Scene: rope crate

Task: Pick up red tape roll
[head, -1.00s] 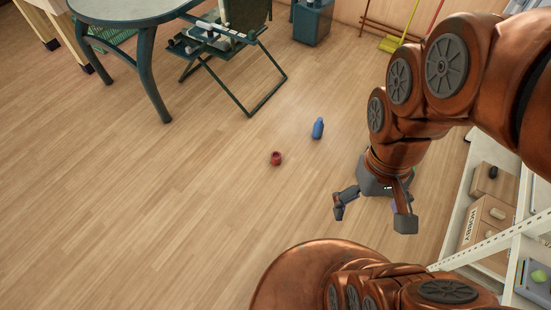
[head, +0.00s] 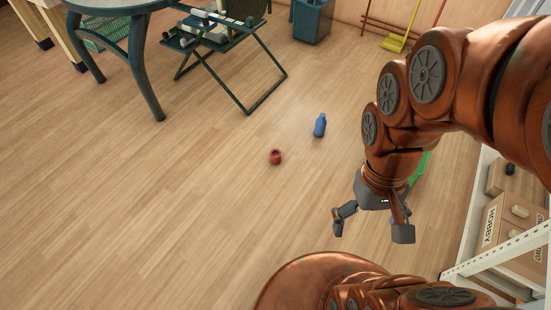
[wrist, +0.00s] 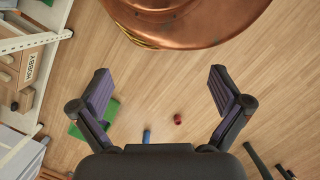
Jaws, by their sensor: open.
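The red tape roll (head: 275,157) lies on the wooden floor near the middle of the head view. It also shows small in the wrist view (wrist: 178,119), between the fingers in the picture but well apart from them. My gripper (head: 371,231) is open and empty, to the right of the roll and nearer to me in the head view. In the wrist view its two fingers (wrist: 166,92) are spread wide with nothing between them. No part of the roll looks hidden in the head view.
A blue bottle (head: 320,125) stands on the floor right of the roll. A green item (head: 420,168) lies partly behind my arm. A shelf with boxes (head: 511,222) is at right. A folding chair (head: 247,108) and round table (head: 110,5) are behind. Floor left is clear.

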